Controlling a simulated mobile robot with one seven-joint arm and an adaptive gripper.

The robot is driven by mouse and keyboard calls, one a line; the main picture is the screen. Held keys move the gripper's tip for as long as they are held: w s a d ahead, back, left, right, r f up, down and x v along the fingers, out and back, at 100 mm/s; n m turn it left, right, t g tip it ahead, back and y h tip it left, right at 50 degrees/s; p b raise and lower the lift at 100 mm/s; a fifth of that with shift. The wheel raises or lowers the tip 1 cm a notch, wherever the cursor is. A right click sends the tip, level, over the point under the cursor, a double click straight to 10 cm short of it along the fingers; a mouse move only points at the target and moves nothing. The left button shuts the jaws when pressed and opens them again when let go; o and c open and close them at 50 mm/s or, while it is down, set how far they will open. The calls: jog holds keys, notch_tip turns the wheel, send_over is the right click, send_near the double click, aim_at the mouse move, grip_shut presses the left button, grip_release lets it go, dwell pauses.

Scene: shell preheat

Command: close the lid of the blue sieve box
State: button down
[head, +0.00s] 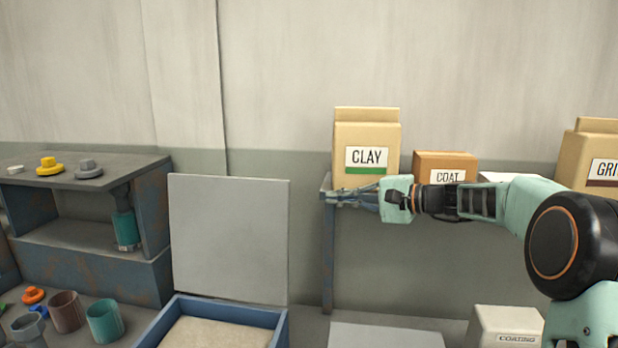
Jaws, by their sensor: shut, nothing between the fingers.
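The blue sieve box (281,325) stands at the bottom centre-left of the head view, cut off by the lower edge. Pale, sand-like material lies inside it. Its flat grey lid (229,238) stands upright at the back of the box, so the box is open. My gripper (332,196) is to the right of the lid's upper edge, higher than the box, and points left. Its fingers are together and hold nothing. A gap shows in the picture between the fingertips and the lid; how far apart they are in depth is hard to tell.
A shelf with a CLAY bag (367,130) and a COAT box (446,165) is behind my gripper. A dark cabinet (90,270) with small parts stands left of the lid. Cups (104,321) stand at lower left. A COATING container (504,325) is at lower right.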

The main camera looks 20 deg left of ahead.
jog(key=s+a+r+y+p, duration=0.1)
jog(key=a+p, duration=0.3)
jog(key=a, duration=0.4)
jog(key=shift+a+r, duration=0.35)
jog(key=shift+r, duration=0.5)
jog(key=shift+s+f+b, duration=0.1)
jog(key=shift+s+b, duration=0.05)
jog(key=shift+b, duration=0.15)
